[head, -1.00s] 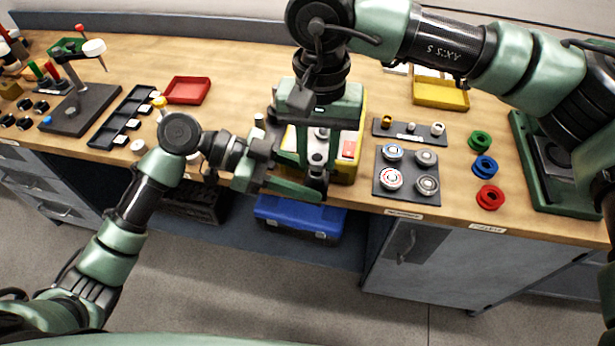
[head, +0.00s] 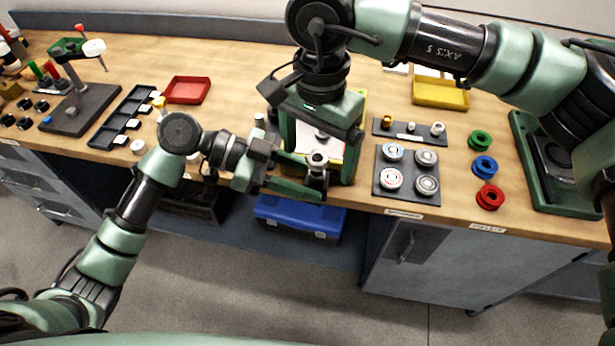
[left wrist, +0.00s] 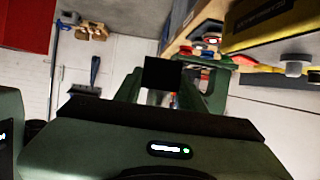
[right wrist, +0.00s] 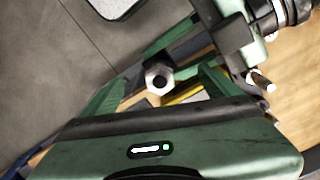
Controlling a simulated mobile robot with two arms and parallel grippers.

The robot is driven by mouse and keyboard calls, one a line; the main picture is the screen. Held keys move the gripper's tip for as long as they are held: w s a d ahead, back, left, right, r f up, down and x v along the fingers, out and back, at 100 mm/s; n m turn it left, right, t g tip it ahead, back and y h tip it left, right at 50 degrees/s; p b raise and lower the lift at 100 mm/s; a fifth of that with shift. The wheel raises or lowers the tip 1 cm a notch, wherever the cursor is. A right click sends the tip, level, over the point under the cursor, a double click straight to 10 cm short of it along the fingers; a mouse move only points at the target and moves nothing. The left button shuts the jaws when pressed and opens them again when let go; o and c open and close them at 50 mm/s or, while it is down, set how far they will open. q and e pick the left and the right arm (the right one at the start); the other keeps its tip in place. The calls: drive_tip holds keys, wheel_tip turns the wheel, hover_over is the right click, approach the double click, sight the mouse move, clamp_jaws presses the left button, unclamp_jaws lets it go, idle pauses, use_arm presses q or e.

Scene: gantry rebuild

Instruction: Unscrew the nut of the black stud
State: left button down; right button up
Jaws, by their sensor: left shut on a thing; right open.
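The black stud (head: 317,178) stands upright in my left gripper (head: 298,181), which is shut on it in front of the bench edge. A silver hexagonal nut (head: 317,159) sits on top of the stud. The right wrist view shows the nut (right wrist: 158,77) from above, with a dark hole in its middle. In the left wrist view a black block, apparently the lower part of the stud (left wrist: 162,77), is between the fingers. My right gripper (head: 319,163) is open above, its fingers apart on either side of the nut, with gaps to it.
A yellow case (head: 361,105) stands just behind the grippers on the bench. To its right are a dark plate (head: 408,172) with round parts, a small rack (head: 410,136) and coloured rings (head: 484,166). A red tray (head: 187,90) lies left. Floor space in front is free.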

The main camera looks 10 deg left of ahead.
drive_tip(key=m, duration=0.4)
drive_tip(key=shift+m, duration=0.4)
drive_tip(key=m, duration=0.4)
drive_tip(key=shift+m, duration=0.3)
drive_tip(key=m, duration=0.4)
drive_tip(key=shift+m, duration=0.3)
drive_tip(key=m, duration=0.4)
drive_tip(key=shift+m, duration=0.3)
clamp_jaws()
drive_tip(key=n, duration=2.4)
drive_tip(key=shift+r, duration=0.1)
unclamp_jaws()
